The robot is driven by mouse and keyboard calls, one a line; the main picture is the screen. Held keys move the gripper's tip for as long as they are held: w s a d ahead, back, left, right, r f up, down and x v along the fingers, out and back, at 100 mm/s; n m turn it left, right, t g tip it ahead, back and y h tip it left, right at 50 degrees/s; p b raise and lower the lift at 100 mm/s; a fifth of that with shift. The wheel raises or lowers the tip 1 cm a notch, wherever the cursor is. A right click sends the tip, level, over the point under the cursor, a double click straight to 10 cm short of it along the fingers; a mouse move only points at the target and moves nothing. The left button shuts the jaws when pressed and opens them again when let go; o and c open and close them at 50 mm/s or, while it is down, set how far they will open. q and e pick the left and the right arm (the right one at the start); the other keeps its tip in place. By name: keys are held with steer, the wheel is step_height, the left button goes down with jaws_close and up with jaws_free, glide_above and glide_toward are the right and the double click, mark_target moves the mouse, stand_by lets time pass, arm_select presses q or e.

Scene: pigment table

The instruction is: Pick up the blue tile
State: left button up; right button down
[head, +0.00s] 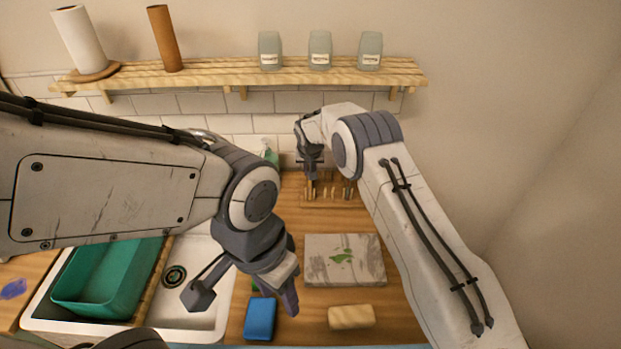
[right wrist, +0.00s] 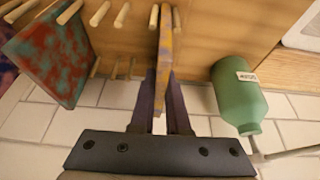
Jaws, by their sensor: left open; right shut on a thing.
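A blue block (head: 260,318) lies on the counter at the bottom of the head view; I cannot tell whether it is a tile. My left gripper (head: 245,296) is open and empty above and around it in the picture. My right gripper (head: 311,174) is at the peg rack (head: 345,190) by the back wall. In the right wrist view my right gripper (right wrist: 160,95) is shut on a thin yellow and purple tile (right wrist: 163,55), seen nearly edge-on among the pegs. A red and green mottled tile (right wrist: 52,55) stands in the rack to its left.
A green bottle (right wrist: 236,97) stands close beside the rack. A grey board (head: 345,270) with green bits and a tan block (head: 351,317) lie on the counter. A green basin (head: 100,285) sits in the white sink (head: 208,300). A shelf (head: 230,75) runs above.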

steer(key=shift+r, duration=0.15)
stand_by(0.5)
steer(key=shift+r+p, duration=0.35)
steer(key=shift+p, duration=0.3)
steer(key=shift+s+f+b, duration=0.1)
steer(key=shift+b, duration=0.8)
steer(key=r+b, duration=0.1)
steer(key=r, duration=0.1)
steer(key=r+b, duration=0.1)
steer(key=r, duration=0.1)
steer(key=r+b, duration=0.1)
steer(key=r, duration=0.1)
steer(key=shift+s+r, duration=0.35)
steer(key=s+b, duration=0.8)
steer(key=s, duration=1.1)
